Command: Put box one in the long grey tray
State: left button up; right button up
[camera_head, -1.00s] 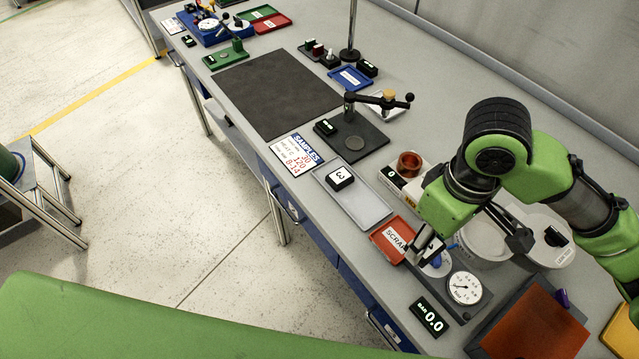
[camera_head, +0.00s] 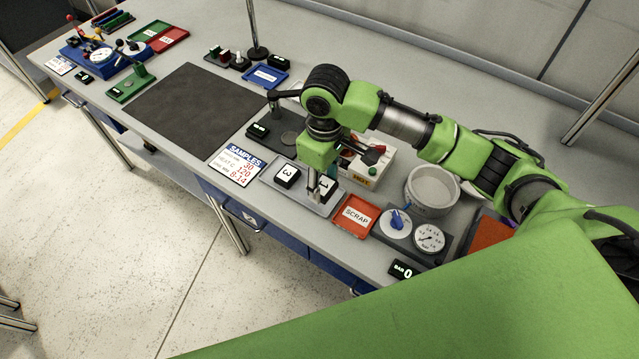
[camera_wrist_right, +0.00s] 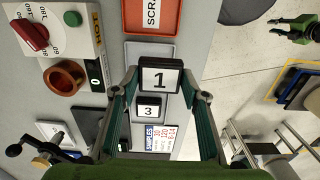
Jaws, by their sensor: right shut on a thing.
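My right gripper (camera_head: 320,196) is over the right part of the long grey tray (camera_head: 303,203). It is shut on box one (camera_wrist_right: 160,78), a small black box with a white top marked 1, which sits between the two fingers in the right wrist view. Box one (camera_head: 326,185) looks larger there than box three, so nearer the camera. Whether it touches the tray floor is hidden. Box three (camera_head: 287,175), black with a white top marked 3, lies in the left part of the tray. A green and black part, perhaps my left gripper (camera_wrist_right: 302,29), shows small in the right wrist view.
The red SCRAP tray (camera_head: 355,216) is right of the grey tray, with a dial gauge (camera_head: 429,238) beyond it. The SAMPLES card (camera_head: 236,164) lies to the left. Behind stand a white control box (camera_head: 375,165) and a round pot (camera_head: 432,190). The dark mat (camera_head: 190,110) is clear.

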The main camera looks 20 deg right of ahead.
aim_at(321, 180)
jog(key=shift+w+d+f, duration=0.1)
jog(key=shift+w+f, duration=0.85)
jog(key=shift+f, duration=0.1)
jog(key=shift+w+f, duration=0.4)
jog(key=shift+f, duration=0.15)
notch_tip(321, 180, down, 2)
jog(key=shift+f+p, duration=0.1)
jog(key=shift+p, duration=0.7)
jog(key=shift+f, duration=0.5)
jog(key=shift+f, duration=0.1)
jog(key=o, duration=1.1)
jog(key=shift+o, duration=0.2)
jog(key=shift+w, duration=0.1)
